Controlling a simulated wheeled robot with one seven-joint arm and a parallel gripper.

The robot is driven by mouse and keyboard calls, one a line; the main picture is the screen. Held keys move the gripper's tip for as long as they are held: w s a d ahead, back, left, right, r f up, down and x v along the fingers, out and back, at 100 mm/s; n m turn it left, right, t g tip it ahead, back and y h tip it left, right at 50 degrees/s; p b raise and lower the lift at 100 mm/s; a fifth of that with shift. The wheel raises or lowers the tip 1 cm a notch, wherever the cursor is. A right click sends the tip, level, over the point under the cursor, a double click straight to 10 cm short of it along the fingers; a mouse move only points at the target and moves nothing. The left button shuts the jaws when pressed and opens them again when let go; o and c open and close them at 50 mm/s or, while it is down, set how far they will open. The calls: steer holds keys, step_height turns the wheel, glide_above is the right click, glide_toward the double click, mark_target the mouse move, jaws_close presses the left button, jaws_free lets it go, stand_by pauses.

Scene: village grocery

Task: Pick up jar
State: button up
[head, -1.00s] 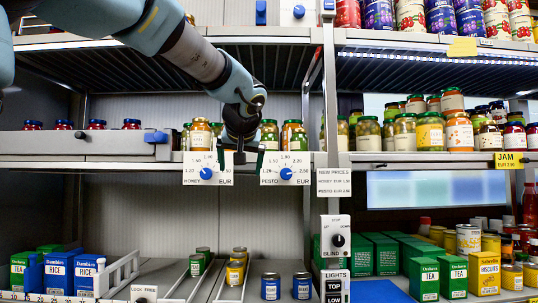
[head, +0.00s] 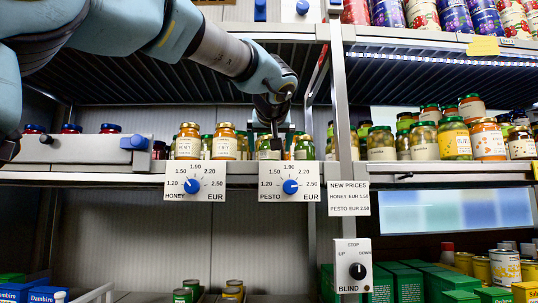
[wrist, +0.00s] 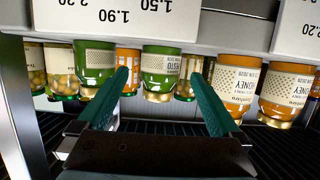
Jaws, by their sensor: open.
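Several jars stand on the middle shelf behind the price dials. Two honey jars (head: 188,142) with gold lids and cream labels are left of my gripper (head: 275,138). A pesto jar (head: 304,147) shows just to its right, and another is partly hidden behind it. In the wrist view, which is upside down, my open gripper (wrist: 159,74) has a green pesto jar (wrist: 166,70) beyond and between its fingertips. No contact is clear. A second pesto jar (wrist: 94,66) is left of the fingers, and a honey jar (wrist: 233,87) is right of them.
The honey dial (head: 191,187) and pesto dial (head: 290,187) hang on the shelf's front edge, below the jars. A grey upright post (head: 339,110) stands close to the right. Another shelf (head: 130,88) overhangs above. More jars (head: 424,141) fill the shelf right of the post.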

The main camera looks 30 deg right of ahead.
mark_target(270, 151)
steer(key=x, duration=0.3)
steer(key=shift+w+d+p, duration=0.2)
steer(key=shift+w+p, duration=0.15)
steer(key=x, duration=0.1)
steer(key=p+x, duration=0.1)
steer(key=x, duration=0.1)
steer(key=p+x, duration=0.1)
steer(key=shift+w+d+r, duration=0.1)
steer(key=shift+w+r, duration=0.1)
steer(key=shift+w, duration=0.15)
steer(key=shift+w+d+f, duration=0.2)
steer(key=shift+w, duration=0.2)
jaws_close()
